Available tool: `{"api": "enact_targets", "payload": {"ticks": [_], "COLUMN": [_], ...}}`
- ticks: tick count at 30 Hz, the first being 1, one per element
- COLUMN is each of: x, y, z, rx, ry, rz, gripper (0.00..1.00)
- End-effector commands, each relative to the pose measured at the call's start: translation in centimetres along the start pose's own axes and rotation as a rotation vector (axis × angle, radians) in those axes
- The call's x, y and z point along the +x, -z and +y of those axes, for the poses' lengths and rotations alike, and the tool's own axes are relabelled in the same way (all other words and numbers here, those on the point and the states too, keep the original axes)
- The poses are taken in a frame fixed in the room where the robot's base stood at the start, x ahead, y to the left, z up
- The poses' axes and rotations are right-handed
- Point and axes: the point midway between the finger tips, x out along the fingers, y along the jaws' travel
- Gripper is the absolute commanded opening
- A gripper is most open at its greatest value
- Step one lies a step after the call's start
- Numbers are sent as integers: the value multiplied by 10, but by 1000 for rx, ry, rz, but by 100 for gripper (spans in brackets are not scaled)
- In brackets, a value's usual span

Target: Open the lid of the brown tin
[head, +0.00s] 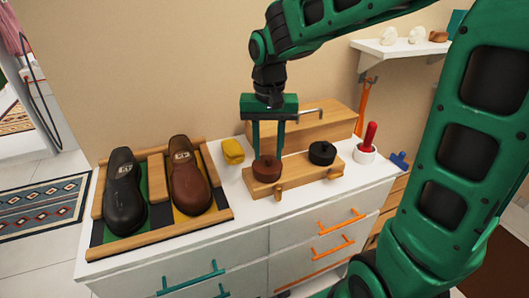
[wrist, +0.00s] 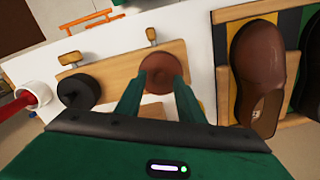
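The brown tin (head: 267,171) is a round, low tin with a small knob, at the left end of a wooden stand (head: 296,177) on the white dresser. It also shows in the wrist view (wrist: 160,70). My gripper (head: 268,154) points straight down over the brown tin, its two green fingers parted, one at each side of it. In the wrist view the fingertips (wrist: 159,84) reach the tin's near edge. I cannot tell whether they touch it. The tin looks closed. A black tin (head: 322,153) sits at the stand's right end.
A shoe tray (head: 100,243) with a black and a brown shoe is at left. A wooden box (head: 318,121) stands behind. A white cup (head: 364,154) with a red-handled tool is at right. Free dresser top lies in front.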

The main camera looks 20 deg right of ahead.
Motion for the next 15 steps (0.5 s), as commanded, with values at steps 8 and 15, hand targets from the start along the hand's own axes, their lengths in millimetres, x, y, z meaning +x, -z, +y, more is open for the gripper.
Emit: {"api": "enact_targets", "payload": {"ticks": [8,15], "x": [12,12], "y": [0,0], "z": [0,0], "rx": [0,0], "ry": [0,1], "rz": [0,1], "gripper": [35,23]}}
